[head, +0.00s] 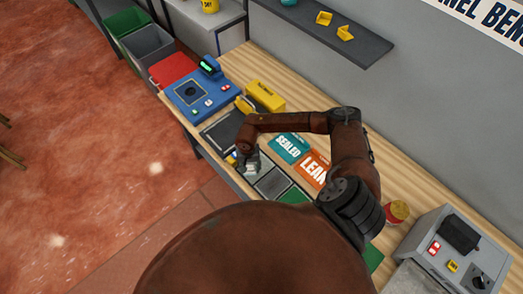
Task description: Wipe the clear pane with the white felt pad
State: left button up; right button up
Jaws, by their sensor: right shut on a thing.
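My right gripper (248,163) reaches in from the right, over the workbench, and points down. It is shut on a small pale thing that seems to be the white felt pad; the fingers hide most of it. It is between a dark framed panel (218,130) and a grey square panel (272,183). I cannot tell for sure which panel is the clear pane, or whether the pad touches one. My left gripper is not in view.
A teal "SEALED" card (289,147) and an orange "LEAK" card (313,168) lie beside my arm. A blue device (200,95) and a yellow box (265,95) stand behind the gripper. A grey machine (455,250) and a red-and-yellow tub (396,212) stand at right.

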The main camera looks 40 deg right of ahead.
jog(key=shift+w+d+f+b, duration=0.15)
jog(key=shift+d+b, duration=0.45)
jog(key=shift+d, duration=1.2)
jog(key=shift+w+d+r+b, duration=0.15)
jog(key=shift+d+b, duration=0.45)
jog(key=shift+d, duration=1.15)
jog(key=shift+r, duration=0.25)
jog(key=shift+w+d+r+p, duration=0.1)
jog(key=shift+r+p, duration=0.35)
jog(key=shift+r, duration=0.45)
jog(key=shift+r+p, duration=1.4)
jog(key=shift+r, duration=1.45)
